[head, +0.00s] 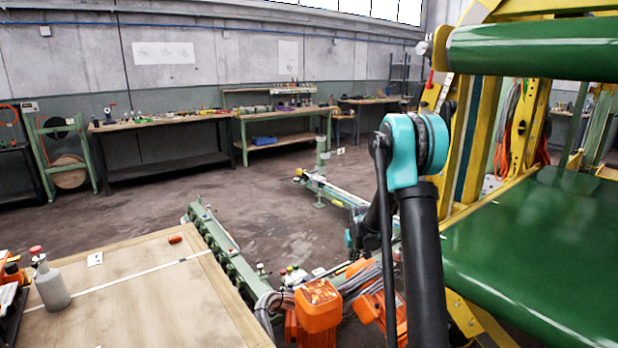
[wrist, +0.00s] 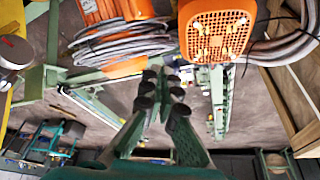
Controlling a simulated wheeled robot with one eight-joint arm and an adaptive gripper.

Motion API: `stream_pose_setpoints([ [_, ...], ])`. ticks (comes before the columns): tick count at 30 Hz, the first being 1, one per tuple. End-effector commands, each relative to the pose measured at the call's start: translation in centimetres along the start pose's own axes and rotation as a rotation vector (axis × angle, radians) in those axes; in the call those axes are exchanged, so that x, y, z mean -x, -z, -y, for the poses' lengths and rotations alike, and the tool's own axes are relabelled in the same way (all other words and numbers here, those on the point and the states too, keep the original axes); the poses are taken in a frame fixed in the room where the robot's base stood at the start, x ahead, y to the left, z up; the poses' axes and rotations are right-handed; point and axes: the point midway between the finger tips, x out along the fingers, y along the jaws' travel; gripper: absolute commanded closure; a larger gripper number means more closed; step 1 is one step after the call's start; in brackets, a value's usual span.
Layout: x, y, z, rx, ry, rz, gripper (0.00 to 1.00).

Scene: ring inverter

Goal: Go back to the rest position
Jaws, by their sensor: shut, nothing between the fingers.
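My gripper (wrist: 162,92) shows in the wrist view with its two green, black-padded fingers close together, shut and empty. It points at open space, with the concrete floor, orange machinery and grey hoses beyond it. In the head view my arm rises at the right of centre, with a teal joint at its top. There the gripper itself is hidden or too small to make out behind the arm.
The yellow ring inverter frame (head: 486,130) with green rollers stands close to the right. An orange motor (head: 318,305) and grey hoses lie below the arm. A wooden table (head: 150,300) fills the lower left. Floor (head: 110,215) behind it is clear.

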Motion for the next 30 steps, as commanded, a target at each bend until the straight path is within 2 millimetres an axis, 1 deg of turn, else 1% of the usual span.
stream_pose_setpoints([
  [1,1.9,-1.1,-0.1,-0.003,0.000,0.001,1.00],
  [3,4.2,-2.5,-0.1,-0.008,0.000,0.001,1.00],
  [5,6.0,-3.8,-0.1,-0.012,-0.001,0.002,1.00],
  [6,7.1,-4.8,-0.1,-0.014,-0.001,0.002,1.00],
  [11,11.4,-8.8,-0.1,-0.025,-0.001,0.004,1.00],
  [15,14.6,-12.8,-0.1,-0.034,-0.002,0.005,1.00],
  [20,17.5,-17.8,0.0,-0.044,-0.003,0.007,1.00],
  [24,19.4,-22.4,0.2,-0.053,-0.003,0.008,1.00],
  [30,20.9,-28.8,0.5,-0.065,-0.004,0.010,1.00],
])
